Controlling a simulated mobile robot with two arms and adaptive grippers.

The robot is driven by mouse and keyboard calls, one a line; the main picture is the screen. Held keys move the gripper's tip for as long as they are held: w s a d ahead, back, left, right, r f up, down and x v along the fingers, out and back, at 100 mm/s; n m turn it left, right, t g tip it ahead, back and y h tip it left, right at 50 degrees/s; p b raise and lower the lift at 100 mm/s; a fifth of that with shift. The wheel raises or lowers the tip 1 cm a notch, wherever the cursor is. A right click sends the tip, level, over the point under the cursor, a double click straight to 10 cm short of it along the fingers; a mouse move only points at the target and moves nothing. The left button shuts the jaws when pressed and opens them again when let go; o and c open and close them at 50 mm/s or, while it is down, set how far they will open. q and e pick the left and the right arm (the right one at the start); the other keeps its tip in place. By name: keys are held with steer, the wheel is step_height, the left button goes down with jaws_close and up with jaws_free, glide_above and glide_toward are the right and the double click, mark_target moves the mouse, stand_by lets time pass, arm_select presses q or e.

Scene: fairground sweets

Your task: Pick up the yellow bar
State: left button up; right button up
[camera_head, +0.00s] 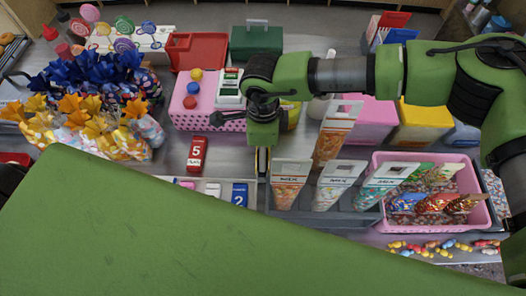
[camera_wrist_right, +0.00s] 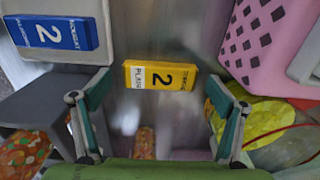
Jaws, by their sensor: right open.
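In the head view my right gripper (camera_head: 263,142) points down at the middle of the table. There the gripper hides most or all of the bar. My left gripper is out of view.
A blue bar (camera_head: 239,194) lies on a pale tray left of the gripper. A red bar (camera_head: 197,153) lies farther left. Cone bags (camera_head: 290,185) stand in a grey rack close on the right. A pink dotted box (camera_head: 205,121) stands behind. A pink basket (camera_head: 483,212) is at right.

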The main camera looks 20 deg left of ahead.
steer(key=c, duration=1.2)
steer(key=shift+r, duration=0.15)
steer(key=shift+c, duration=0.2)
